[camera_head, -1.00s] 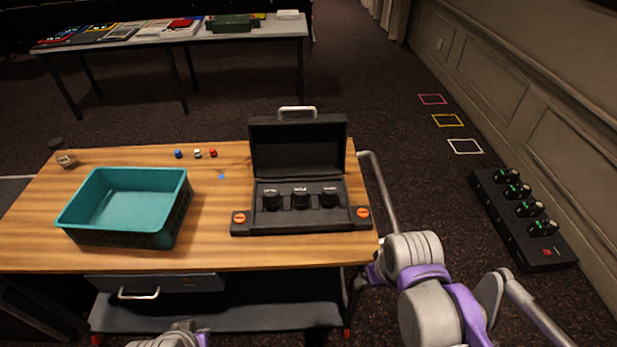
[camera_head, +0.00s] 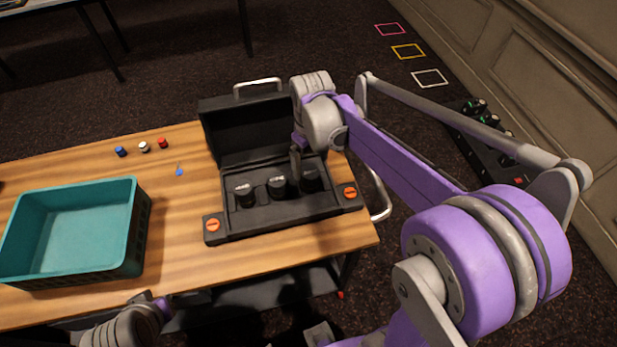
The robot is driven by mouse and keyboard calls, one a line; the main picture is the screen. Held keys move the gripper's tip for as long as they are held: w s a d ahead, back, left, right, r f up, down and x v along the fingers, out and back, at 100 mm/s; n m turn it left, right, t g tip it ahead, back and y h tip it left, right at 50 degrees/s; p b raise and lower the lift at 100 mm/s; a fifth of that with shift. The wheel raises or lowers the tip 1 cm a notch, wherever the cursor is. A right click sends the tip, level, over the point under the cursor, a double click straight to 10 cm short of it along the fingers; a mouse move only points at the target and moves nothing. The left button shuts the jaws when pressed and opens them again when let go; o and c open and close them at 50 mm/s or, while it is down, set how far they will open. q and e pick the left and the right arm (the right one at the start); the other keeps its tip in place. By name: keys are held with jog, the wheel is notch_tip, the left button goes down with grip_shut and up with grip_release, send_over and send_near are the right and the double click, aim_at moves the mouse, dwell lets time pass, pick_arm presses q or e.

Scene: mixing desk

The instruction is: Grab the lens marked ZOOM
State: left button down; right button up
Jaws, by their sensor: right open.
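An open black case (camera_head: 275,222) stands on the wooden desk, its lid (camera_head: 235,130) raised at the back. Three black lenses stand upright in a row in it: a left one (camera_head: 244,197), a middle one (camera_head: 277,187) and a right one (camera_head: 311,180). Their small labels are too blurred to read, so I cannot tell which says ZOOM. My right gripper (camera_head: 296,163) is open and points down over the case, just above and between the middle and right lenses. It covers part of the lid. Only part of my left arm shows at the bottom left; its gripper is not visible.
A teal crate (camera_head: 140,232) stands on the desk (camera_head: 180,225) to the left, apparently empty. Bare desk lies between crate and case.

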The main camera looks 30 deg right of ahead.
aim_at(310, 172)
jog(key=shift+w+f, duration=0.15)
jog(key=shift+f, duration=0.6)
jog(key=shift+w+d+f, duration=0.1)
jog(key=shift+f, duration=2.3)
grip_shut()
